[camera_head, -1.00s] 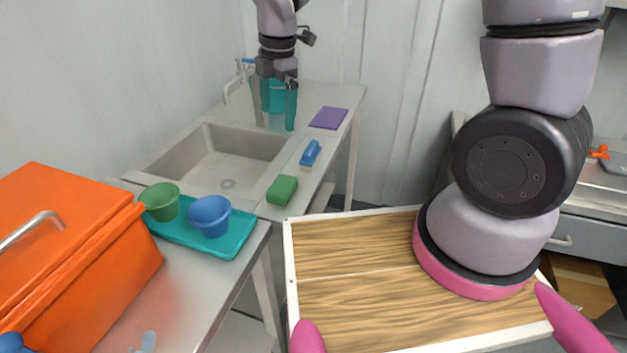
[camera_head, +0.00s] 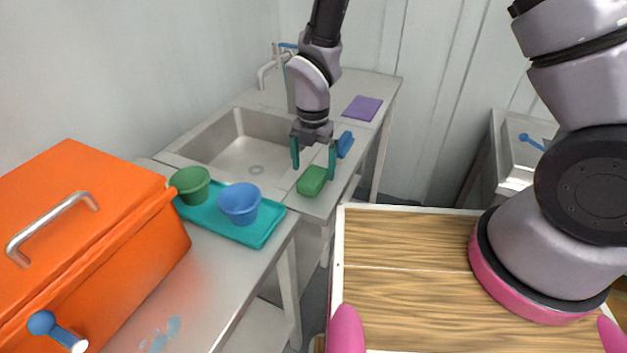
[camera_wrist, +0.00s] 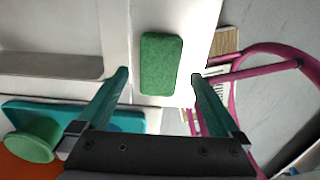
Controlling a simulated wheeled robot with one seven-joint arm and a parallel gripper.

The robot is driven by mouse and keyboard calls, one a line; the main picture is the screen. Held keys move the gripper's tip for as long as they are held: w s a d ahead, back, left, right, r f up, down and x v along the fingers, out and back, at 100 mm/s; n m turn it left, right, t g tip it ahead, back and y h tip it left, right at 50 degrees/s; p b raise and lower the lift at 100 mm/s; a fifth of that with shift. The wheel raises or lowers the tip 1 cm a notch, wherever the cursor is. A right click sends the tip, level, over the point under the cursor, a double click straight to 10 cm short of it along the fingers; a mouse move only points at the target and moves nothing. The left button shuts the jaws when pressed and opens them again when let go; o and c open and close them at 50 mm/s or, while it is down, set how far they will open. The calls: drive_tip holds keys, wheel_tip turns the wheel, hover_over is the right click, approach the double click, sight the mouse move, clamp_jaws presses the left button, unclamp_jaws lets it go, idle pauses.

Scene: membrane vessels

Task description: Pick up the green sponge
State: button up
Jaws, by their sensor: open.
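The green sponge (camera_head: 312,180) lies on the counter strip to the right of the sink, near the counter's front end. My gripper (camera_head: 314,163) is open above it, with its teal fingers pointing down. In the wrist view the green sponge (camera_wrist: 161,63) shows whole, ahead of and between the lines of the two fingertips of my gripper (camera_wrist: 160,80). The fingers do not appear to touch it. Nothing is held.
A blue brush (camera_head: 345,144) lies just behind the sponge, and a purple cloth (camera_head: 362,108) farther back. The sink (camera_head: 222,160) is left. A teal tray (camera_head: 262,231) with a green cup (camera_head: 191,184) and blue cup (camera_head: 239,203) stands in front, beside an orange cooler (camera_head: 75,220).

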sight(313, 175)
wheel_tip(313, 175, down, 4)
drive_tip(key=shift+r, duration=0.15)
drive_tip(key=c, duration=1.4)
drive_tip(key=shift+o, duration=0.2)
wheel_tip(313, 175, up, 10)
drive_tip(key=shift+r, duration=0.1)
